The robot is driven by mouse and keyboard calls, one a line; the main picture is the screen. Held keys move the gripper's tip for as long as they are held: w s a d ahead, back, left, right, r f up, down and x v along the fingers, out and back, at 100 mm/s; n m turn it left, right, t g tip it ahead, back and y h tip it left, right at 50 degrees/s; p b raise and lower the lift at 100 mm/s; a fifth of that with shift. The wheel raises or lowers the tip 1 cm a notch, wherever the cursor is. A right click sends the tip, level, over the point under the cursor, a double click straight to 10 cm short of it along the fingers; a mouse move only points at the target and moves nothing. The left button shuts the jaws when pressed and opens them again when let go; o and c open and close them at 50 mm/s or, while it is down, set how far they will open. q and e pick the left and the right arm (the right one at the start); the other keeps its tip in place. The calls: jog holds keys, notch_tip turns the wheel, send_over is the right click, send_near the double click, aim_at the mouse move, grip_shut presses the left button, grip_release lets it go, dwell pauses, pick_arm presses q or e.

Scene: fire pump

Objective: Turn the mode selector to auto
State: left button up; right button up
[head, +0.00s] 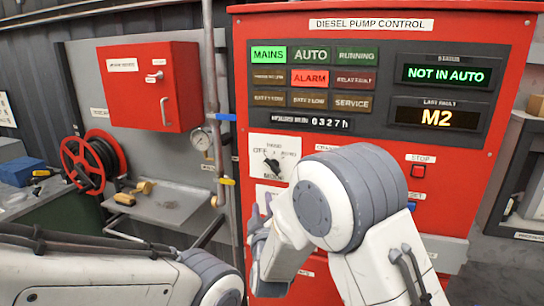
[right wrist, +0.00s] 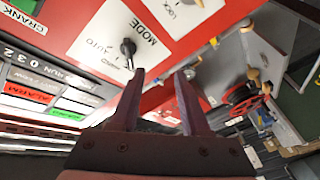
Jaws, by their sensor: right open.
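The mode selector (head: 272,165) is a small black knob on a white plate at the lower left of the red pump control panel (head: 420,165). Its plate carries OFF, HAND and AUTO labels; I cannot tell for certain which one the knob points at. The knob also shows in the right wrist view (right wrist: 128,50), left of my fingers and apart from them. My right gripper (right wrist: 162,78) is open and empty, facing the panel; in the head view my arm mostly hides it. My left arm crosses the bottom left, its gripper out of view.
The status display (head: 446,75) reads NOT IN AUTO, with MAINS and ALARM lit. A vertical pipe with a gauge (head: 202,139) runs left of the panel. A red box (head: 180,90), hose reel (head: 90,162) and grey shelf (head: 165,208) are farther left. A STOP button (head: 418,171) sits right.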

aim_at(271, 169)
jog(key=w+r+p, duration=0.1)
jog(key=w+p, duration=0.1)
jog(key=w, duration=0.1)
jog(key=w+d+r+t+h+p, duration=0.1)
jog(key=w+r+p, duration=0.1)
jog(key=w, duration=0.1)
jog(key=w+d+r+t+p, duration=0.1)
jog(key=w+r+p, duration=0.1)
jog(key=w, duration=0.1)
jog(key=shift+w+d+r+h, duration=0.15)
jog(key=shift+w+d+h, duration=0.05)
jog(key=shift+w+h, duration=0.1)
pick_arm(q)
notch_tip(271, 169, up, 7)
jog(key=shift+r, duration=0.15)
pick_arm(e)
jog(key=shift+w, duration=0.55)
